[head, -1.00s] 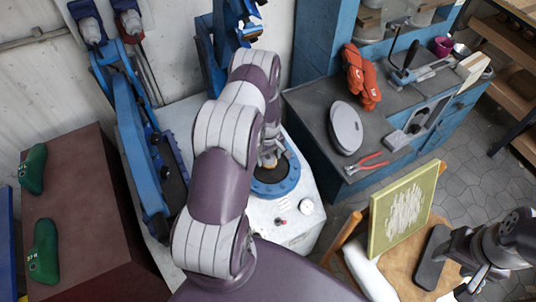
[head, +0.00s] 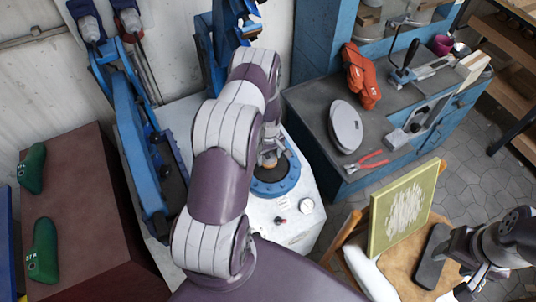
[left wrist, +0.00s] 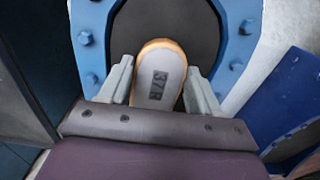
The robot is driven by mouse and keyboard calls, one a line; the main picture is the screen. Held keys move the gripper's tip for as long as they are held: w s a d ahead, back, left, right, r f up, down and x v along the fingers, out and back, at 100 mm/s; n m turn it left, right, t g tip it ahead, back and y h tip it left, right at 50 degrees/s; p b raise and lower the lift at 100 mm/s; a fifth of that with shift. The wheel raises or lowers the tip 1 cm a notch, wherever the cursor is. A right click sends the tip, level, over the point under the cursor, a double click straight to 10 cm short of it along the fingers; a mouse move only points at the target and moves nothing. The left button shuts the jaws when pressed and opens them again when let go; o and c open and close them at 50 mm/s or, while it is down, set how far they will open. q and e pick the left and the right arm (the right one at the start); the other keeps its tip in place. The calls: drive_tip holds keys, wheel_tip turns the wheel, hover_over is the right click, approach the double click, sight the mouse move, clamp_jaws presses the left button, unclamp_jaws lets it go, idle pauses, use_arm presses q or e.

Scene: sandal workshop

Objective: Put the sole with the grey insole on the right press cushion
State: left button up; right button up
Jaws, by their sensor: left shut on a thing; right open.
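My left gripper (head: 270,157) is over the right press cushion, a dark round pad inside a blue bolted ring (head: 274,188). In the left wrist view, the left gripper (left wrist: 157,82) is shut on a sole (left wrist: 159,70) with a pale grey top, an orange-tan edge and the print 37R. The sole lies over the dark cushion (left wrist: 196,32); I cannot tell whether it touches it. In the head view the arm and fingers mostly hide the sole. My right gripper (head: 472,287) is open, low at the right, beside the chair.
The left press (head: 132,135) has blue arms close beside my left arm. Green lasts (head: 42,250) lie on the brown box (head: 90,215). Red pliers (head: 366,162) and an orange glove (head: 361,76) lie on the bench. A yellow-green board (head: 403,208) stands on the chair.

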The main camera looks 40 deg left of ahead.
use_arm(q)
drive_tip(key=shift+f, duration=0.2)
drive_tip(key=o, duration=1)
drive_tip(key=shift+o, duration=0.2)
wheel_tip(320, 180, up, 13)
drive_tip(key=b, duration=0.3)
drive_tip(key=shift+f, duration=0.15)
